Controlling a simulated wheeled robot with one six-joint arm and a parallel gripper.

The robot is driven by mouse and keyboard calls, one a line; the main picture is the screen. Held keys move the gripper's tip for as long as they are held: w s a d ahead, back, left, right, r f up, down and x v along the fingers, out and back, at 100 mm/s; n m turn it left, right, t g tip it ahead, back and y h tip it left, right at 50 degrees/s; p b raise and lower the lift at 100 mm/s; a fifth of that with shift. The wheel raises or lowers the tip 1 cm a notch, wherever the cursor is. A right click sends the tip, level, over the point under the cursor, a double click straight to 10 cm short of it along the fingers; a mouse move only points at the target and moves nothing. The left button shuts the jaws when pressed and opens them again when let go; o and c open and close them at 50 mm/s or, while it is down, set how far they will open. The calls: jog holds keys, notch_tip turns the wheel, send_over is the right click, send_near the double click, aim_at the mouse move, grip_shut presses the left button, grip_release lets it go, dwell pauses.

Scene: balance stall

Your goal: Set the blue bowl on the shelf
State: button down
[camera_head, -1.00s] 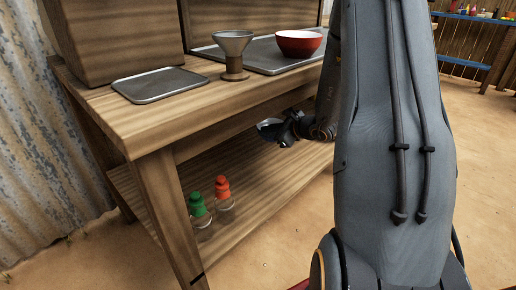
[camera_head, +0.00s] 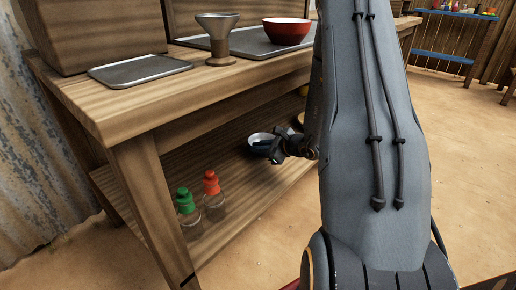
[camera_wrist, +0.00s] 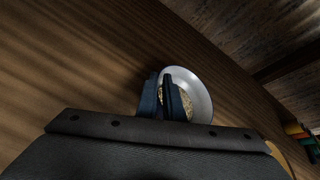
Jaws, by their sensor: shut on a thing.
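The blue bowl (camera_head: 259,137) shows a pale inside and a bluish side in the head view, low over or on the lower shelf (camera_head: 240,179); I cannot tell whether it touches. My gripper (camera_head: 274,147) is at its near right side, shut on its wall. In the wrist view, the bowl's pale rim (camera_wrist: 206,98) surrounds a grainy tan patch, partly hidden by the fingers of my gripper (camera_wrist: 166,92). My arm hides the shelf's right part in the head view.
A green-capped bottle (camera_head: 187,208) and a red-capped bottle (camera_head: 214,198) stand at the shelf's near left. Above are a tray (camera_head: 140,69), a funnel-like cup (camera_head: 218,38) and a red bowl (camera_head: 286,32). The shelf between bottles and bowl is clear.

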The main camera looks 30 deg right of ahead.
jog(key=c, duration=1.9)
grip_release()
jog(key=shift+s+r, duration=0.15)
jog(key=p+v, duration=0.4)
jog(key=v, duration=0.7)
jog(key=shift+s+d, duration=0.15)
jog(key=shift+s, duration=0.15)
jog(key=shift+r, duration=0.1)
